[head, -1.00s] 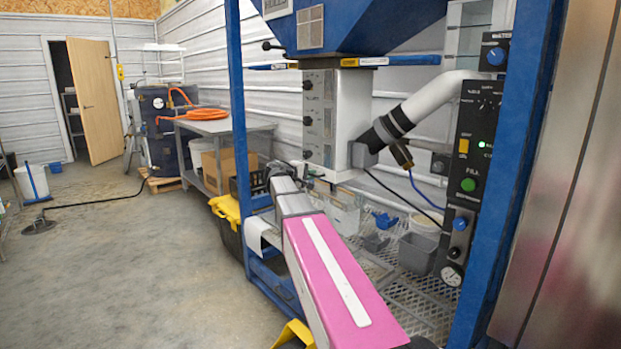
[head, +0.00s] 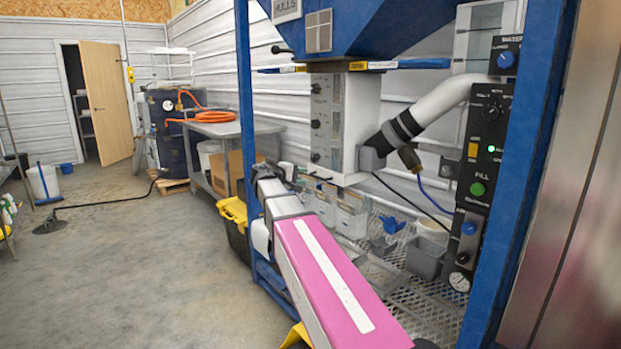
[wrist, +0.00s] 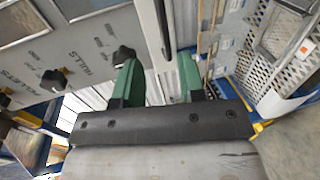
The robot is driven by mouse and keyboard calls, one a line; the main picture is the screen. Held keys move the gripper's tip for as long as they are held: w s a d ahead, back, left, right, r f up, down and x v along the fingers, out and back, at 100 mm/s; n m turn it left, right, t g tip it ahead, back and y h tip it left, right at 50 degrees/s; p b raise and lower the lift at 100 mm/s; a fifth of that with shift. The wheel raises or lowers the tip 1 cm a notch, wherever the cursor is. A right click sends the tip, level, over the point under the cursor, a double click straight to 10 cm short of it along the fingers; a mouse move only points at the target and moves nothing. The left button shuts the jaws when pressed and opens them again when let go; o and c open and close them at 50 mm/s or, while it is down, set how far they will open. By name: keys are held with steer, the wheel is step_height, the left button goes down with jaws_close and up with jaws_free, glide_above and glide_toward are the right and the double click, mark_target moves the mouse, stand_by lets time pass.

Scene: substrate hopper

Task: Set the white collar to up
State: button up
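A white box-like chute (head: 362,115) hangs under the blue hopper in the head view, with a grey knob panel (head: 326,120) on its left face. I cannot tell for sure which part is the white collar. In the wrist view the knob panel (wrist: 85,45) fills the upper left, and a white upright edge (wrist: 148,25) stands beyond the fingers. My gripper (wrist: 158,78) has two green fingers, spread apart with nothing clearly held between them. In the head view my arm reaches forward, low and left of the chute, and its fingers are hard to make out.
The blue frame post (head: 247,130) stands by my arm. A white hose (head: 440,98) joins the chute's lower right. A mesh shelf (head: 400,295) holds grey bins (head: 427,258). A control panel (head: 482,150) is at right. The floor at left is open.

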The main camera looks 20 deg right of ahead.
steer(key=shift+v, duration=1.05)
steer(key=s+f+g+y, duration=0.1)
steer(key=s+f+y, duration=0.35)
steer(key=f, duration=0.85)
steer(key=s+a+f+m+g+y, duration=0.1)
steer(key=s+a+f+y, duration=0.1)
steer(key=s+f, duration=0.5)
steer(key=s+a+f+m+g+y, duration=0.2)
steer(key=s+a+f+y, duration=0.1)
steer(key=s+f, duration=0.4)
steer(key=s+a+f+m+g+y, duration=0.1)
steer(key=s+f+y, duration=0.4)
steer(key=f, duration=0.6)
steer(key=shift+s+a+f+m+g, duration=0.4)
steer(key=shift+s+a, duration=0.4)
steer(key=shift+s, duration=0.4)
steer(key=shift+d, duration=0.1)
